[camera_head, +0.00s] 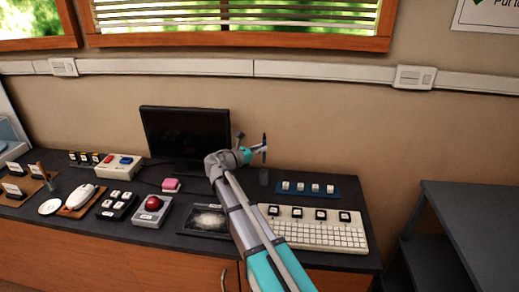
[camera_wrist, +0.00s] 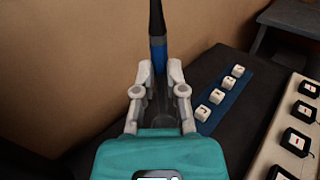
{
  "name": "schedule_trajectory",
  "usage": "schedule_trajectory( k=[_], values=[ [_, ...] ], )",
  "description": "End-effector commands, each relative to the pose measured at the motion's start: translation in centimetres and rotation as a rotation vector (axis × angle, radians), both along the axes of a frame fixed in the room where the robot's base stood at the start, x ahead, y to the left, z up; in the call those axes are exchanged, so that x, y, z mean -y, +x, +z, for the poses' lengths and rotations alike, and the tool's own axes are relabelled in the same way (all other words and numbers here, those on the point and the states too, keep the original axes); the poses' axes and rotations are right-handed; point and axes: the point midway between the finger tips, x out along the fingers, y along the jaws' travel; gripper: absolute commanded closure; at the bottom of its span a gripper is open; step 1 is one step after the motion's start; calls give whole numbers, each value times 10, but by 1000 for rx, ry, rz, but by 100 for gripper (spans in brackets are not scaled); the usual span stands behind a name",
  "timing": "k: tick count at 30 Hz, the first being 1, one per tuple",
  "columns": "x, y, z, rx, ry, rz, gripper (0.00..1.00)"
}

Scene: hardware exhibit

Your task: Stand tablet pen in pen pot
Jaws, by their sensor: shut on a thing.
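The tablet pen (camera_head: 264,141) is thin and dark and stands upright in my gripper (camera_head: 259,149). In the wrist view the pen (camera_wrist: 157,25) shows a black upper part and a blue band, and my gripper (camera_wrist: 158,80) is shut on it. The pen's lower end is hard to make out between the fingers.
A monitor (camera_head: 185,134) stands behind my arm. A blue strip with white keys (camera_head: 307,190) lies right of the pot, with a keyboard (camera_head: 320,233) in front. A graphics tablet (camera_head: 203,222) lies left of my arm. The wall is close behind the counter.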

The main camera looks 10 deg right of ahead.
Motion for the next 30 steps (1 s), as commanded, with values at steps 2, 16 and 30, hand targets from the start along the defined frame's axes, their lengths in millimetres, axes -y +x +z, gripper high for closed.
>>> schedule_trajectory(
  k=[2,16,30],
  values=[
    [0,0,-8,0,0,0,100],
    [1,0,-34,0,0,-1,100],
    [1,0,-60,0,0,-1,100]
  ],
)
